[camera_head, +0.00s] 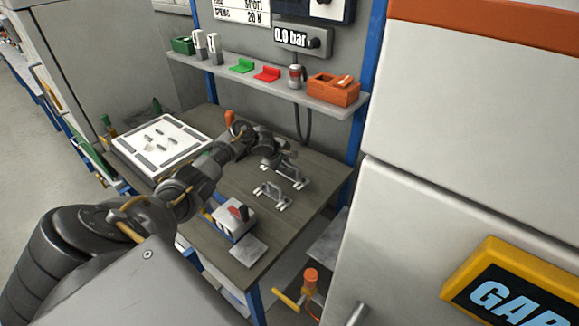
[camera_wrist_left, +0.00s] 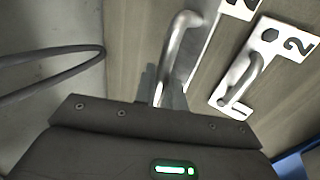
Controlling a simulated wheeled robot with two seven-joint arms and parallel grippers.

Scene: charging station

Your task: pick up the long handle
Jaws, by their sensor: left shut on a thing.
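My left gripper (camera_head: 286,157) reaches over the work table and is shut on a grey metal handle (camera_wrist_left: 181,42), the long handle by its look in the left wrist view. The handle stands up from between the fingertips (camera_wrist_left: 162,88). A white plate strip with a partly cut-off number lies beside it. A second, shorter handle (camera_wrist_left: 246,80) lies on a white plate marked 2, to the right. In the head view this second handle (camera_head: 272,193) is nearer to me. Whether the held handle is clear of its plate I cannot tell. My right gripper is not in view.
A white board with slots (camera_head: 160,140) lies at the table's left. A small box with a red switch (camera_head: 235,218) and a grey plate (camera_head: 247,250) are at the near edge. A shelf (camera_head: 270,92) with an orange box (camera_head: 334,90) runs above. A dark hose (camera_wrist_left: 50,60) hangs close by.

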